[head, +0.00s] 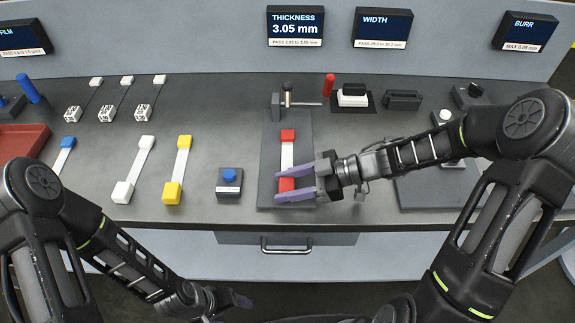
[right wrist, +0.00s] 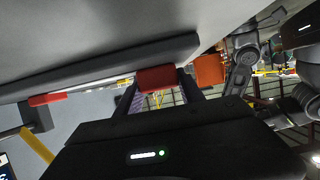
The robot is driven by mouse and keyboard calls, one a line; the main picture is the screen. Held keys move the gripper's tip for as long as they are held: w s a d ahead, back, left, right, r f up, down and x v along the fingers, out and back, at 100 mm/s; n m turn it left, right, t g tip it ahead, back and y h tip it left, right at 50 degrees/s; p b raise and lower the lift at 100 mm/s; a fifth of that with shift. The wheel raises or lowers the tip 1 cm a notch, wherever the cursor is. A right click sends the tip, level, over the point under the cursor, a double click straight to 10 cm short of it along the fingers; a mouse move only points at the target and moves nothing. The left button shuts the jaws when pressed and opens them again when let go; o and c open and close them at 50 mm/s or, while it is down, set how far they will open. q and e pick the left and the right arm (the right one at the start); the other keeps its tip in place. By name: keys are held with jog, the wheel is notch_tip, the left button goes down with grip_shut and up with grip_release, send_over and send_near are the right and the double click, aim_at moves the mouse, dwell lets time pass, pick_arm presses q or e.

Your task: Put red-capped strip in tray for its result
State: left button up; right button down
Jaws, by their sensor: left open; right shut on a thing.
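The red-capped strip (head: 287,158) has a white body and red end caps. It lies on a dark plate (head: 265,170) below the thickness display (head: 295,27), which reads 3.05 mm. My right gripper (head: 279,190) is shut on its near red cap, with one purple finger on each side. In the right wrist view a red cap (right wrist: 157,78) shows between the fingers. My left gripper (head: 238,299) is open and empty, low in front of the bench. A red tray (head: 22,142) is partly visible at the far left.
Blue (head: 64,155), white (head: 135,168) and yellow (head: 178,168) capped strips lie left of the plate. A blue button (head: 229,178) stands between. A gauge (head: 288,98) and red handle (head: 329,85) stand behind. Width (head: 383,27) and burr (head: 525,31) displays are at back right.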

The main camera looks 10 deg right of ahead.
jog(key=shift+r+p, duration=3.05)
jog(key=shift+p, duration=0.2)
